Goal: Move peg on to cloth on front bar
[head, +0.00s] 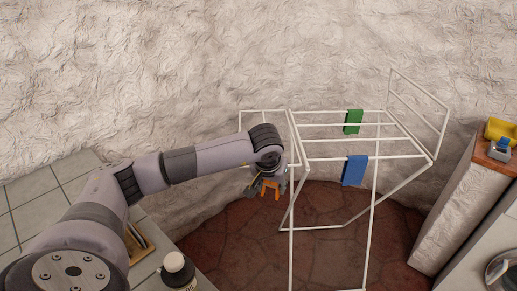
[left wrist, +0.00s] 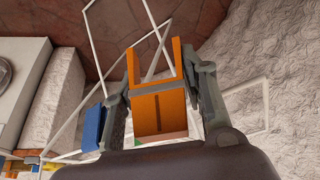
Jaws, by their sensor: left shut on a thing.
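An orange peg (head: 271,187) with two prongs is held in my left gripper (head: 267,181), left of the white drying rack (head: 291,222). In the left wrist view the peg (left wrist: 158,106) sits between both fingers of my left gripper (left wrist: 162,98), its prongs pointing away from the wrist. A blue cloth (head: 354,170) hangs over the rack's front bar; part of this blue cloth shows in the left wrist view (left wrist: 93,128). A green cloth (head: 353,121) hangs on a bar farther back. The peg is apart from both cloths. My right gripper is in neither view.
A tiled counter (head: 60,205) at left holds a dark bottle with a white cap (head: 175,263). At right, a ledge carries a yellow object (head: 500,131) and a blue-and-grey object (head: 500,148). The rack's side frame (head: 418,115) rises at right. Rough wall stands behind.

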